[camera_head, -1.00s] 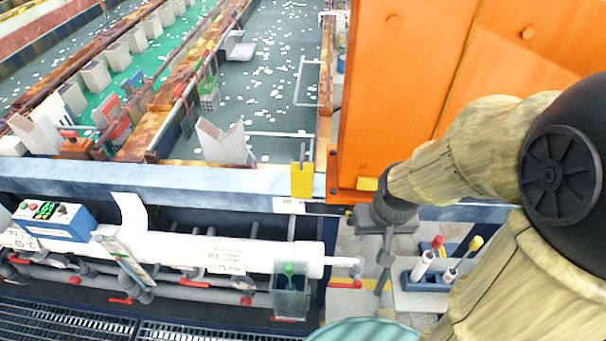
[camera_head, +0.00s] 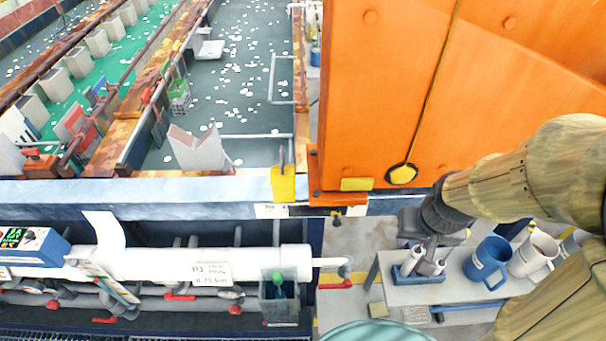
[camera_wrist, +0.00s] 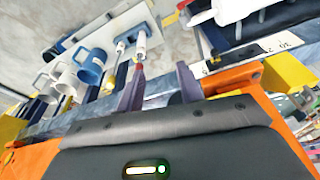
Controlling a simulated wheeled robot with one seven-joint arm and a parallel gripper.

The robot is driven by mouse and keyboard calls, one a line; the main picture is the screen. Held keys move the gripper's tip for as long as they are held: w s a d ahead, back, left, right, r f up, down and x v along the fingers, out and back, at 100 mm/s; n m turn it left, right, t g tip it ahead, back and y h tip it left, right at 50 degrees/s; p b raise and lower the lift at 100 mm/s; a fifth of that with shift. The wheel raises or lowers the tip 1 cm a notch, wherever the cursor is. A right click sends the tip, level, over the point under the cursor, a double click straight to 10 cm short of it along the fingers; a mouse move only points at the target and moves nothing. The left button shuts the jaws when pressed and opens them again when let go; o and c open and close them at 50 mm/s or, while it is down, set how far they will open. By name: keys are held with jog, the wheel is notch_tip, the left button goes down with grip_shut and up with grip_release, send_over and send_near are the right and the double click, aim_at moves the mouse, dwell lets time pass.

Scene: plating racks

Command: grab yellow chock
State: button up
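A yellow block (camera_head: 283,184) with a grey upright pin sits at the right end of the blue tank rim, left of the orange frame. A smaller yellow piece (camera_head: 357,184) is on the lower edge of that frame. I cannot tell for certain which is the chock. My gripper (camera_head: 425,262) is right of both, apart from them, over the small bench. In the wrist view, my gripper (camera_wrist: 162,84) has its two dark fingers spread with nothing held between them. A yellow surface (camera_wrist: 283,65) shows to their right.
The bench (camera_head: 400,294) holds a blue rack with white-bodied tools, a blue mug (camera_head: 487,262) and a white mug (camera_head: 532,254). The orange frame (camera_head: 410,85) stands just behind my arm. A white pipe (camera_head: 190,265) runs along the tank front.

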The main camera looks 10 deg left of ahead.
jog(key=shift+d, duration=0.3)
jog(key=shift+o, duration=0.2)
jog(key=o, duration=0.4)
jog(key=shift+a, duration=0.1)
jog(key=o, duration=0.6)
jog(key=w+a+f+n+t+y+b, duration=0.1)
jog(key=w+a+f+t+b, duration=0.1)
jog(key=w+a+f, duration=0.2)
jog(key=shift+w+a+b, duration=0.35)
jog(key=shift+w+a, duration=0.3)
jog(key=shift+a, duration=0.6)
jog(key=w+a+f+n+t+y+b, duration=0.1)
jog(key=w+a+f+t+b, duration=0.15)
jog(key=a, duration=0.35)
jog(key=w+a+f+n+t+y+b, duration=0.1)
jog(key=a+t+b, duration=0.15)
jog(key=a, duration=0.45)
jog(key=w+a+f+t+y+b, duration=0.1)
jog(key=a+t+y+b, duration=0.15)
jog(key=a, duration=0.35)
jog(key=s+a+t+h+b, duration=0.1)
jog(key=s+a+t+b, duration=0.3)
jog(key=s+t, duration=0.1)
jog(key=shift+s+a+r, duration=0.15)
jog(key=shift+a+r, duration=0.05)
jog(key=shift+r, duration=0.05)
jog(key=shift+t+h, duration=0.25)
